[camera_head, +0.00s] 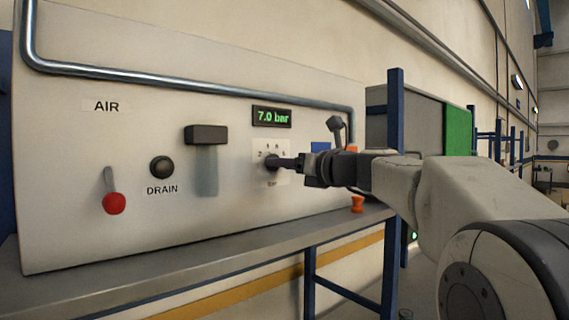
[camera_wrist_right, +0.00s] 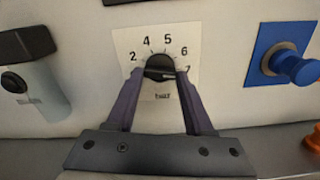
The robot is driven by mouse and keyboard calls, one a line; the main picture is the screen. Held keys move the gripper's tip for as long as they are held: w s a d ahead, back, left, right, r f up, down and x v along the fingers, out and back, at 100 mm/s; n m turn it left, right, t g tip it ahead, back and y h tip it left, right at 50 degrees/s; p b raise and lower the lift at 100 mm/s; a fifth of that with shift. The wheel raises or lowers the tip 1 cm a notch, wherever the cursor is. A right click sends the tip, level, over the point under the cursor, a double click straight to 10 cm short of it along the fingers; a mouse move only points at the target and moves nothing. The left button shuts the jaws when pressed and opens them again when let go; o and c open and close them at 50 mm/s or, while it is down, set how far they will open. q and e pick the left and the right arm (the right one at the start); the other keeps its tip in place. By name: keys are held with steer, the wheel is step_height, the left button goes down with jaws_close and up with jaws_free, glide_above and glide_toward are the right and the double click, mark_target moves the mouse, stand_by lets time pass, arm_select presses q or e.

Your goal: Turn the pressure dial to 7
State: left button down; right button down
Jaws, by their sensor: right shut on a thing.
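The pressure dial (camera_wrist_right: 160,65) is a black knob on a white scale plate (camera_wrist_right: 134,42) with printed numbers, several of them readable in the right wrist view. In the head view the dial (camera_head: 271,162) sits on the pale panel below a display (camera_head: 272,117) that reads 7.0 bar in green. My right gripper (camera_wrist_right: 160,76) is shut on the dial, one finger at each side. The head view shows the right gripper (camera_head: 288,163) reaching the dial from the right and hiding part of it. The knob's pointer mark is too small to read. My left gripper is not in view.
Left of the dial are a black-topped grey cylinder (camera_head: 206,135), a black DRAIN knob (camera_head: 162,167) and a red-ended AIR lever (camera_head: 113,203). A blue fitting (camera_wrist_right: 290,66) is close to its right. A metal shelf (camera_head: 150,258) runs below the panel, with an orange piece (camera_head: 357,204) on it.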

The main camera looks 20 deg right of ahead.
steer(key=shift+f, duration=0.25)
steer(key=shift+c, duration=1.7)
jaws_free()
steer(key=shift+o, duration=0.3)
steer(key=shift+r, duration=0.1)
steer(key=b+v, duration=0.5)
steer(key=v, duration=0.5)
steer(key=shift+s, duration=0.25)
